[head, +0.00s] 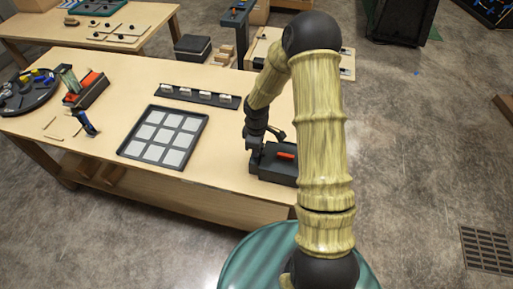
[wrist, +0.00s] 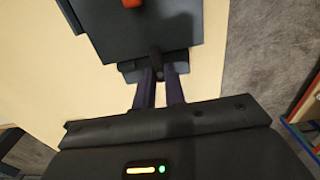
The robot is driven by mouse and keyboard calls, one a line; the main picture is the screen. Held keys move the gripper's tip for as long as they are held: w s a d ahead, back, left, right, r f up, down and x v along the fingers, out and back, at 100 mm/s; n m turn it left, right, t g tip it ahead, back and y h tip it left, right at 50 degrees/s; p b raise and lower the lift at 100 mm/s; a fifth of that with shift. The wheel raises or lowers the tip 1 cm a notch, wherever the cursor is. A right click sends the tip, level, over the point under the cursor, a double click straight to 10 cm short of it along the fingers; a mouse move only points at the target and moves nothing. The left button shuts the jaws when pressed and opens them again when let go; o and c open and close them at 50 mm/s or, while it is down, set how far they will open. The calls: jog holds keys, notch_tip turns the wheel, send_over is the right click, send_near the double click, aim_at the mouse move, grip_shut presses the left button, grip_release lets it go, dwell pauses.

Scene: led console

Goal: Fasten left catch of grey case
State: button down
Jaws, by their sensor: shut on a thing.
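The grey case (head: 272,173) sits closed at the right end of the workbench, with a red-orange piece on top. In the wrist view the case (wrist: 150,34) fills the upper middle, and the red-orange piece (wrist: 131,3) is cut by the top edge. My gripper (wrist: 160,76) is at the case's near side in that view, its two dark fingers close together around a small dark catch (wrist: 157,62) on the case edge. The catch's exact position is too dark to tell.
A black tray with pale squares (head: 148,152) lies left of the case. A dark strip with several white pieces (head: 197,96) lies behind it. A blue-handled tool (head: 87,123) and a red-topped block (head: 87,91) stand farther left. The bench's front edge (head: 200,181) is close.

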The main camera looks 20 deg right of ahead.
jog(key=shift+w+r, duration=0.1)
jog(key=shift+w, duration=0.05)
jog(key=c, duration=1.5)
grip_release()
jog(key=shift+o, duration=0.2)
notch_tip(320, 180, up, 17)
jog(key=b, duration=0.1)
jog(key=shift+r+b, duration=0.15)
jog(key=shift+b, duration=0.25)
jog(key=s+m+t, duration=0.2)
jog(key=s+m, duration=1)
jog(key=s, duration=0.4)
jog(key=shift+s+a+t, duration=0.25)
jog(key=shift+s+t, duration=0.05)
